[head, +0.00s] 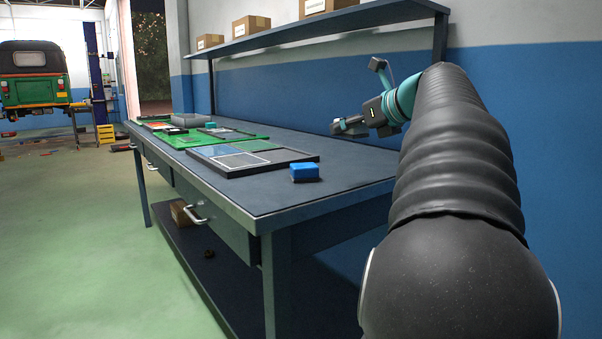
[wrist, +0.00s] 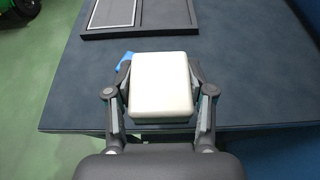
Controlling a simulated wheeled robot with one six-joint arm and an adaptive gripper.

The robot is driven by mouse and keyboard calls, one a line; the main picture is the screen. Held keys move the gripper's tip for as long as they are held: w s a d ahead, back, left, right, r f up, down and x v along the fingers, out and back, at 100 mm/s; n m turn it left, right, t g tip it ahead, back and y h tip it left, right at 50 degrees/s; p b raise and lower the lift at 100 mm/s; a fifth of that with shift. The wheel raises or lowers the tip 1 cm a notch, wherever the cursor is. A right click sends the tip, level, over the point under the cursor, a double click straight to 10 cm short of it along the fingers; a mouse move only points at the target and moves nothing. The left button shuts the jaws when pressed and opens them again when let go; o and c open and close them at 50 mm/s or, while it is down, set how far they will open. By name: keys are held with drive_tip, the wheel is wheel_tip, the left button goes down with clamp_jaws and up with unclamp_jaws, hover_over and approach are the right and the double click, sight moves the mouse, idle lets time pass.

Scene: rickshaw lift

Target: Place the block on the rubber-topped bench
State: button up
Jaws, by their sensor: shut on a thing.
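A cream-white block (wrist: 160,85) with rounded edges sits between the two fingers of my gripper (wrist: 161,98) in the wrist view. The fingers are shut on its left and right sides. The bench (wrist: 85,92) with its dark rubber top lies beneath and beyond the block. In the head view my gripper (head: 350,125) is over the back right part of the bench (head: 345,180), close to the blue wall. The held block cannot be made out there. I cannot tell how high the block is above the top.
A small blue block (head: 305,172) lies on the bench, partly hidden behind the held block in the wrist view (wrist: 124,62). A dark framed tray (head: 250,158) and a green mat (head: 185,140) lie farther left. A shelf with boxes (head: 320,28) hangs above. The bench's near right top is clear.

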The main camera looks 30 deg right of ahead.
drive_tip(key=b, duration=0.2)
hover_over(333, 171)
drive_tip(key=f, duration=0.7)
drive_tip(key=shift+a, duration=0.2)
drive_tip(key=shift+f+b, duration=0.65)
drive_tip(key=shift+f, duration=1.25)
drive_tip(key=shift+f, duration=0.15)
drive_tip(key=o, duration=1.2)
drive_tip(key=shift+s+r, duration=0.15)
drive_tip(key=shift+r, duration=0.1)
drive_tip(key=p+v, duration=0.1)
drive_tip(key=v, duration=1)
drive_tip(key=shift+s, duration=0.3)
